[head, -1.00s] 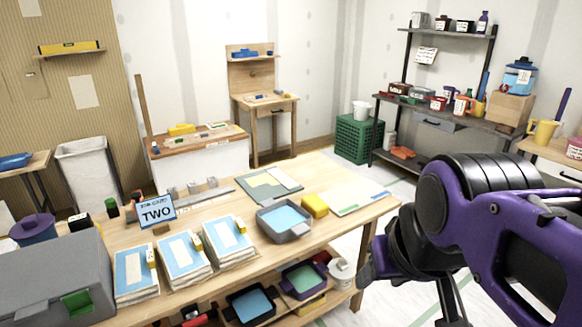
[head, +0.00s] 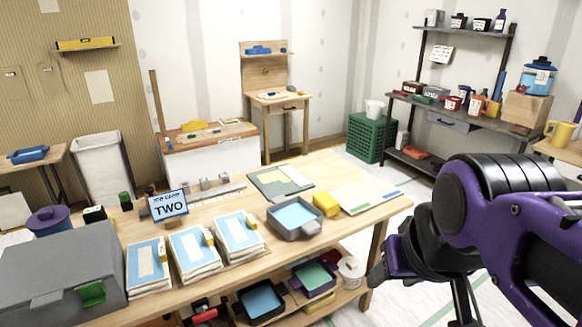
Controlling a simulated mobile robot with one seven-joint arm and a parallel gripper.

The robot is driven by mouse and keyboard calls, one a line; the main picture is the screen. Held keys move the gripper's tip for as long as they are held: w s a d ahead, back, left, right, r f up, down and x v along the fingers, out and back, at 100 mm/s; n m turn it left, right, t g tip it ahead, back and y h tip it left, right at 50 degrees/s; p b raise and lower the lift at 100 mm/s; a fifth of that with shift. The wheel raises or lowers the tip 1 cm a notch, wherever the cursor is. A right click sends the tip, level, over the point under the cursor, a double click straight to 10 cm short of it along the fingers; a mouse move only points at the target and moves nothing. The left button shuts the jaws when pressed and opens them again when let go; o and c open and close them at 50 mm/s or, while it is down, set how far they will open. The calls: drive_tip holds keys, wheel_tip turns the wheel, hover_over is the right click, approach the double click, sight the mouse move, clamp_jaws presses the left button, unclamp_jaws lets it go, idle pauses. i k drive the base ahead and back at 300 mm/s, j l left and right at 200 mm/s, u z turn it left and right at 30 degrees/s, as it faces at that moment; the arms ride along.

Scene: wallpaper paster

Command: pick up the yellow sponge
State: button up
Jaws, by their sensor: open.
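The yellow sponge (head: 326,204) is a small block lying on the wooden worktable, near its right part. It sits just right of a grey tray (head: 296,232) with a light blue inside, and left of some flat sheets (head: 362,201). My gripper (head: 415,288) is at the lower right, at the end of my purple and black arm. It is open and empty, to the right of the sponge and apart from it. Its far side is partly hidden by the arm.
Blue and white paper stacks (head: 196,250) and a sign reading TWO (head: 168,207) stand on the worktable (head: 365,222). A grey box (head: 60,275) is at its left end. Below, a shelf holds trays and a white pot (head: 351,270). Floor right of the table looks clear.

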sight(326, 205)
drive_tip(key=i+l+u, duration=0.35)
drive_tip(key=i+l, duration=0.15)
drive_tip(key=i+l+u, duration=0.35)
drive_tip(key=i+l, duration=0.15)
drive_tip(key=l, duration=0.2)
